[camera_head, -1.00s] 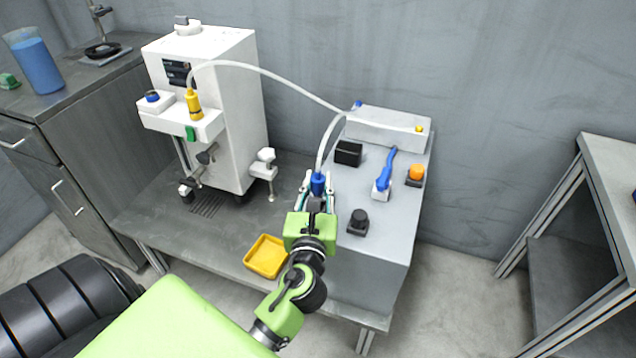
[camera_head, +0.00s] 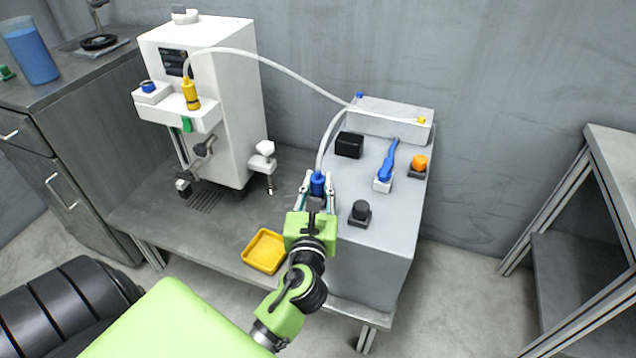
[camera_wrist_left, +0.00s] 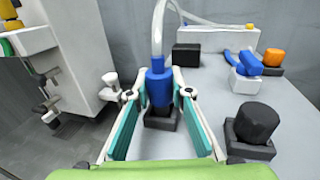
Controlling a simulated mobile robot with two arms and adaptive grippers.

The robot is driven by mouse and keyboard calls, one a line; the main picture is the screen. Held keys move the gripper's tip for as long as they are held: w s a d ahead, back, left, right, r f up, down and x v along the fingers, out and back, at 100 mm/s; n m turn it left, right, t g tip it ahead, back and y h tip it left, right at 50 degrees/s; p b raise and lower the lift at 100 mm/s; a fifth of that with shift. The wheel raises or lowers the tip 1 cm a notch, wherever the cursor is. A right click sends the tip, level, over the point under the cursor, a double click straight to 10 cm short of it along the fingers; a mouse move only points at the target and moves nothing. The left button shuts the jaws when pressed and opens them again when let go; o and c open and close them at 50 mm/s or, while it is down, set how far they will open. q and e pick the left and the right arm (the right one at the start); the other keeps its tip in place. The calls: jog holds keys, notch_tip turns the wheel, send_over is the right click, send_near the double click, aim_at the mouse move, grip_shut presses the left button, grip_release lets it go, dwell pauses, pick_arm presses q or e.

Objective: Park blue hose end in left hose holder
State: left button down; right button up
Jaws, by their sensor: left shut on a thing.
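The blue hose end (camera_head: 317,183) stands roughly upright over the left part of the grey cabinet top, with a white hose rising from it. It also shows in the left wrist view (camera_wrist_left: 159,84). My left gripper (camera_head: 318,190) is shut on it, with one finger on each side. A dark square holder (camera_wrist_left: 161,121) lies directly under the hose end in the left wrist view. The hose end's lower tip meets or overlaps it; I cannot tell whether it is seated. My right gripper is not in view.
A black knob on a square base (camera_head: 360,212) stands to the right. Behind are a black block (camera_head: 348,145), a blue lever (camera_head: 388,162) and an orange button (camera_head: 419,162). The white machine (camera_head: 215,100) holds a yellow hose end (camera_head: 191,95). A yellow tray (camera_head: 265,252) lies front left.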

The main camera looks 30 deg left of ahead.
aim_at(317, 193)
pick_arm(q)
jog(key=shift+p, duration=0.55)
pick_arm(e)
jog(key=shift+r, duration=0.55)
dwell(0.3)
pick_arm(q)
jog(key=shift+f+b, duration=0.5)
jog(key=shift+f, duration=0.15)
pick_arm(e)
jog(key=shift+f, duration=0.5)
pick_arm(q)
jog(key=c, duration=2.1)
grip_release()
